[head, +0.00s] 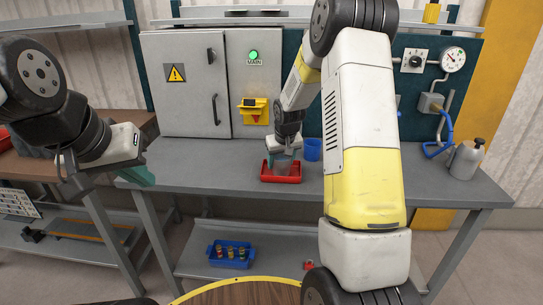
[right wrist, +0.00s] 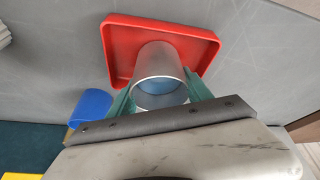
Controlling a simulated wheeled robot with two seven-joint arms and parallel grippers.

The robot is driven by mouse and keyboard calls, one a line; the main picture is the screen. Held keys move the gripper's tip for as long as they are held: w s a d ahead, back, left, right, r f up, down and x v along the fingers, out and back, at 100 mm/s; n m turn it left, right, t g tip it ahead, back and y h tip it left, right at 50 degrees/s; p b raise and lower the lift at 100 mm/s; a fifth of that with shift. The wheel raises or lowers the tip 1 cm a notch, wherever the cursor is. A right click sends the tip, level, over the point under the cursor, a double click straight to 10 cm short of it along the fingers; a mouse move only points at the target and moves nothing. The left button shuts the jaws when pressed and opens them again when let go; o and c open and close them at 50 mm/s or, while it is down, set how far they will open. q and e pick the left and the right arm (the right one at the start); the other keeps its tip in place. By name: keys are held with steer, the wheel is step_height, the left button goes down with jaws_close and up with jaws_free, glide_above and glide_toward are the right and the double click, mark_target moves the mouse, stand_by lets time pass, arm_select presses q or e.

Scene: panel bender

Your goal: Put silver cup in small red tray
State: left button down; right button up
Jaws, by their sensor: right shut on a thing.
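The silver cup (right wrist: 160,75) is held between the green fingers of my right gripper (right wrist: 158,92), which is shut on it. In the right wrist view the cup overlaps the small red tray (right wrist: 117,40); I cannot tell whether it touches the tray floor. In the head view the red tray (head: 281,179) lies on the grey bench, and my right gripper (head: 282,160) is directly over it, with the cup (head: 284,167) partly hidden. My left gripper (head: 140,176) is at the left, away from the tray, its green fingertips seen from the side.
A blue cup (head: 312,149) stands just right of the tray; it also shows in the right wrist view (right wrist: 90,106). A grey bottle (head: 467,158) stands at the bench's right end. A blue bin (head: 231,254) sits on the lower shelf. The bench left of the tray is clear.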

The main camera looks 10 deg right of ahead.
steer(key=shift+f, duration=0.15)
steer(key=o, duration=1.5)
steer(key=s+f+v, duration=0.1)
steer(key=s+v, duration=0.2)
steer(key=v, duration=1.7)
steer(key=s+a+r, duration=0.1)
steer(key=s, duration=0.6)
steer(key=s+a+r+t+y, duration=0.1)
steer(key=s+a+r, duration=0.1)
steer(key=s, duration=0.6)
steer(key=s+a+r+y, duration=0.1)
steer(key=s+r, duration=0.1)
steer(key=s, duration=0.6)
steer(key=shift+s+a+m+t, duration=0.2)
steer(key=shift+a+m+t, duration=0.1)
steer(key=shift+a+m, duration=0.1)
